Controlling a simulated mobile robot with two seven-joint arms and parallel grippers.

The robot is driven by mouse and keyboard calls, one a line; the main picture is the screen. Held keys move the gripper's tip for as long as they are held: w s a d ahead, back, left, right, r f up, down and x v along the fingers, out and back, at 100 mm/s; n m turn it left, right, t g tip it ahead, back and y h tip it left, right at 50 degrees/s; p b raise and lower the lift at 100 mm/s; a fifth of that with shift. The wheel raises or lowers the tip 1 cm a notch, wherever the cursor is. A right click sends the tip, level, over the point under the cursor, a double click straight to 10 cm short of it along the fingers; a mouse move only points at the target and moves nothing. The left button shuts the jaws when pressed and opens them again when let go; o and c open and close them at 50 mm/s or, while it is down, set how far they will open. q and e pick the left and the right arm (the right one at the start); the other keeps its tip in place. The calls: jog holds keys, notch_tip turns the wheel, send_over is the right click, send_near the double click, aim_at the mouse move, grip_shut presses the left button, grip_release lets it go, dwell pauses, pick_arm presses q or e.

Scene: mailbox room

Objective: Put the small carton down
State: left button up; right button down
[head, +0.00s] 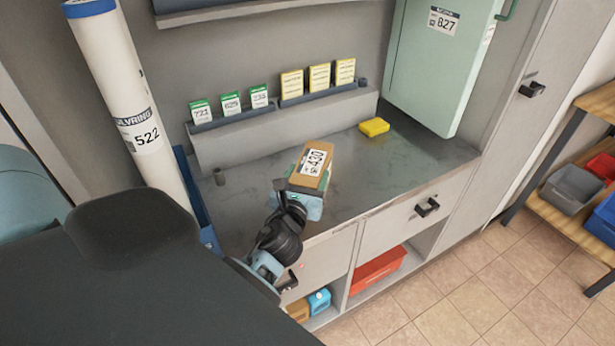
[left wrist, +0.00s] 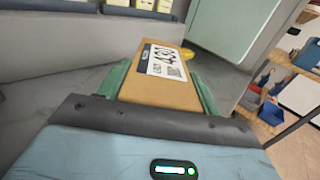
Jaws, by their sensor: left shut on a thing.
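Whether the carton's underside touches the counter is hidden. My right gripper is not in view.
A yellow block (head: 374,127) lies on the counter behind and right. Racks of green and yellow cards (head: 319,77) stand at the back. A white tube (head: 130,100) stands at left, a pale green box (head: 437,60) at right. The counter's right part is clear.

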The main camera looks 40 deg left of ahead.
pick_arm(q)
jog(key=shift+f, duration=0.1)
jog(key=o, duration=1.2)
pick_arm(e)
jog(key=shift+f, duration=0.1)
pick_arm(q)
jog(key=shift+r, duration=0.2)
jog(key=b+v, duration=0.1)
jog(key=v, duration=1.1)
jog(key=shift+f, duration=0.1)
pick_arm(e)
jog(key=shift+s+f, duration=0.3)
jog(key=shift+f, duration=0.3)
